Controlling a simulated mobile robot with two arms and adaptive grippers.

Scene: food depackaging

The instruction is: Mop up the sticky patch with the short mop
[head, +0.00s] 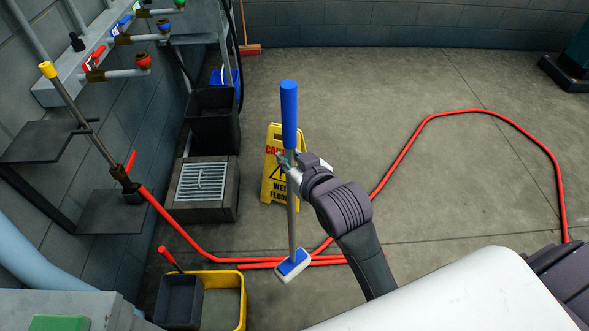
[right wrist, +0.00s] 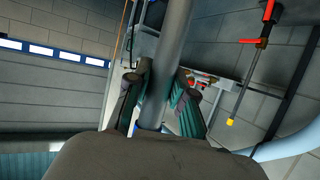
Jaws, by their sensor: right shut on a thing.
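The short mop (head: 291,222) has a blue grip at the top, a grey pole and a small blue-and-white head. My right gripper (head: 290,160) is shut on its pole just below the blue grip and holds it nearly upright. The right wrist view also shows the pole (right wrist: 170,70) between the two fingers. The mop head is at the lower middle of the head view, close to the red hose; I cannot tell whether it touches the floor. I cannot make out the sticky patch. My left gripper is not in view.
A red hose (head: 430,118) loops across the floor. A yellow wet-floor sign (head: 269,185) stands behind the mop. A yellow bucket (head: 243,300) with a dark wringer (head: 180,302) is at lower left. A grated drain (head: 203,182) is by the left wall. The right-hand floor is mostly clear.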

